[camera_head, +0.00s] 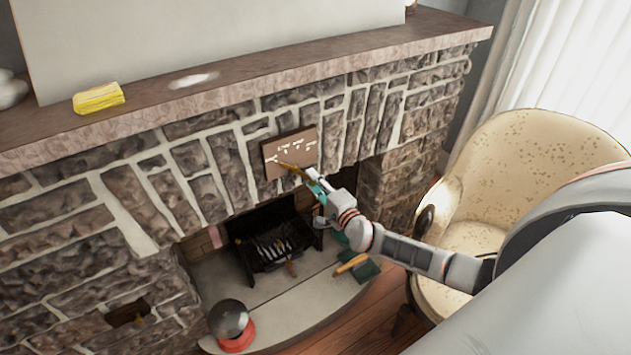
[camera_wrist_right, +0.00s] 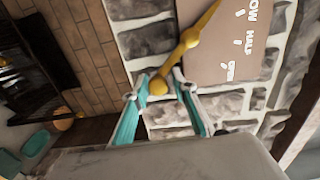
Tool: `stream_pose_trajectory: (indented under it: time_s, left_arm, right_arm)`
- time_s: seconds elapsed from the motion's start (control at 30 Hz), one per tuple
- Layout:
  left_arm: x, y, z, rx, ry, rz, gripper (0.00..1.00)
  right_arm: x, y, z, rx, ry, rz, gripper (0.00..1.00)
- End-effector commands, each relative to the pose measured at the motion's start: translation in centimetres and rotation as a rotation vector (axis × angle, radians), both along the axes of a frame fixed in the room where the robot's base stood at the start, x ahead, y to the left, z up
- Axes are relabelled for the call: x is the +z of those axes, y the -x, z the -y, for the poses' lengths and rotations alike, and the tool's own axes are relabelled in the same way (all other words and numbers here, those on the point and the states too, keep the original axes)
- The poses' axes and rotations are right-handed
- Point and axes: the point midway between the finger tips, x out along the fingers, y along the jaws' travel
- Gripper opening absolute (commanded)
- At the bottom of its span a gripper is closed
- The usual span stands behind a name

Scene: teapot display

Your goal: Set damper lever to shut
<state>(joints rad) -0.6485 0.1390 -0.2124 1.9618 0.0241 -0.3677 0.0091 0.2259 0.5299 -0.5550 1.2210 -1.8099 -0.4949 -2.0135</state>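The damper lever (camera_head: 291,168) is a brass bar on a brown plate (camera_head: 275,150) with white markings, set in the stone front of the fireplace. In the right wrist view the lever (camera_wrist_right: 190,39) slants across the plate (camera_wrist_right: 212,62), where "HALF" can be read; other words are cut off or unclear. The lever's round knob (camera_wrist_right: 158,87) lies between the fingertips of my right gripper (camera_wrist_right: 156,84). The fingers are apart, with a gap beside the knob; firm contact is not visible. My right gripper also shows in the head view (camera_head: 312,181). My left gripper is not in view.
Below are a black grate (camera_head: 270,248), a dark round pot on a red base (camera_head: 228,320), and a green object (camera_head: 362,270) on the hearth. A cream armchair (camera_head: 535,165) stands at the right.

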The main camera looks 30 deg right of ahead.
Motion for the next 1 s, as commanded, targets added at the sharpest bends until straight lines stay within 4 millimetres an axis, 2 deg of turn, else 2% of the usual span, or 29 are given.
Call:
stream_pose_trajectory:
  time_s: [0.33, 0.47, 0.57, 1.0]
  left_arm:
    - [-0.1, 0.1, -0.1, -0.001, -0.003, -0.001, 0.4]
    - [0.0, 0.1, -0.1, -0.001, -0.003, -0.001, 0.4]
    - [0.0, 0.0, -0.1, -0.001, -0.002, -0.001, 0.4]
    - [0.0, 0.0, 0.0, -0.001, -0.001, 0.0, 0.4]
  right_arm:
    - [0.0, 0.0, 0.2, -0.004, -0.002, 0.0, 0.36]
    - [-0.1, 0.7, 0.3, -0.005, -0.002, -0.002, 0.36]
    - [-0.2, 1.9, 0.3, -0.004, -0.003, -0.002, 0.36]
    - [-0.1, 9.8, 0.4, -0.002, -0.003, -0.001, 0.36]
